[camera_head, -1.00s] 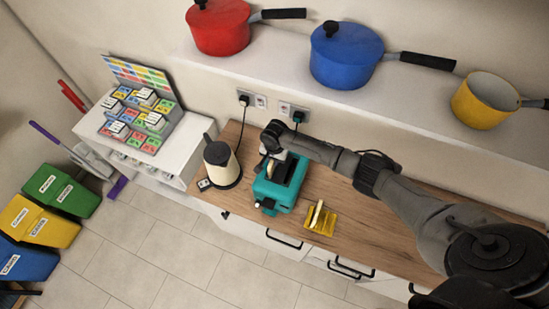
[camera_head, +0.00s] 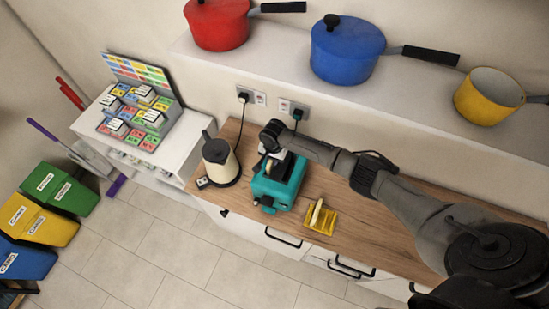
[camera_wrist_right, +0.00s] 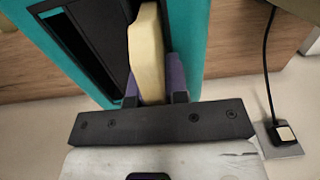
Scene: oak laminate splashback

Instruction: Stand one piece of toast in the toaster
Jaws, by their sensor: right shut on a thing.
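The teal toaster (camera_head: 277,188) stands on the wooden worktop. My right gripper (camera_head: 268,160) is over its left part in the head view. In the right wrist view the gripper (camera_wrist_right: 155,88) has its purple fingers shut on a pale piece of toast (camera_wrist_right: 147,50). The toast is on edge, beside an open dark slot (camera_wrist_right: 85,40) of the toaster. How deep the toast sits in the toaster cannot be told. Another piece of toast (camera_head: 317,212) stands in a yellow rack (camera_head: 325,225) right of the toaster. My left gripper is not in view.
A cream kettle (camera_head: 221,160) stands close left of the toaster. Wall sockets (camera_head: 290,108) with plugged cords are behind. A shelf with red, blue (camera_head: 346,52) and yellow pots overhangs the worktop (camera_head: 365,218). The worktop right of the rack is clear.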

